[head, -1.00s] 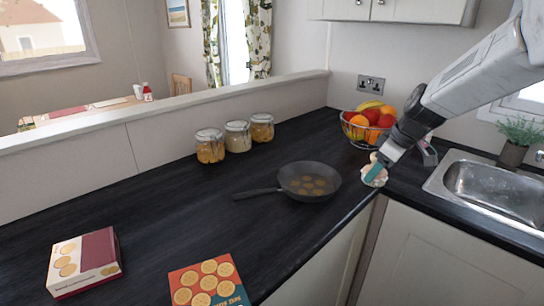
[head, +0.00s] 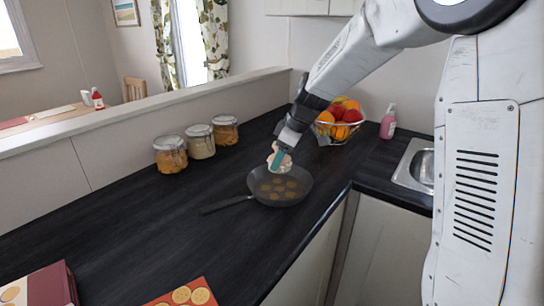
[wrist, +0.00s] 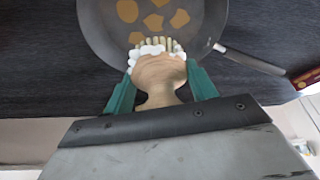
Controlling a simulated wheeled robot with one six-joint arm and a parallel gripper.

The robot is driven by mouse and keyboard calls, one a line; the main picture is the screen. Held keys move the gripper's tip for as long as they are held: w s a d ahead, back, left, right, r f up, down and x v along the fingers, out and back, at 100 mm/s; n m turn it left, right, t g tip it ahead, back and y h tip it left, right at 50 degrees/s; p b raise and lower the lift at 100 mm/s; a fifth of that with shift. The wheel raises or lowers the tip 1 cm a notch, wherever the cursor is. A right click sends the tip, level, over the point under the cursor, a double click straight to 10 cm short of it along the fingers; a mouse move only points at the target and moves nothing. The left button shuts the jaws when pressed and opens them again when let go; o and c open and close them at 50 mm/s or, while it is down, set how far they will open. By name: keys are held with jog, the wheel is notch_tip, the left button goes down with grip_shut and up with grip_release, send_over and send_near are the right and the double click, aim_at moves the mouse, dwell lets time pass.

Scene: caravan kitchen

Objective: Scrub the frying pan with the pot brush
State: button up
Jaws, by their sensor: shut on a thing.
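The dark frying pan (head: 298,196) sits on the black worktop with several brown stains on its inner bottom. Its handle (head: 226,205) points left in the head view. My gripper (head: 279,155) is shut on the pot brush (head: 285,162), a wooden-headed brush with pale bristles and white foam on it. In the wrist view the brush (wrist: 160,75) sits between the two green fingers, bristles toward the pan (wrist: 212,22). The brush is at the near rim of the pan in that view. I cannot tell whether the bristles touch the pan.
A wire fruit bowl (head: 338,131) stands behind the pan, with a pink bottle (head: 388,122) and sink (head: 414,165) to its right. Several glass jars (head: 200,141) line the low wall. Biscuit boxes (head: 185,296) lie at the front. The worktop left of the pan is clear.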

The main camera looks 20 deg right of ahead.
jog(key=shift+d+f, duration=0.1)
jog(key=shift+f, duration=2.95)
jog(key=shift+f, duration=0.8)
jog(key=shift+s, duration=0.15)
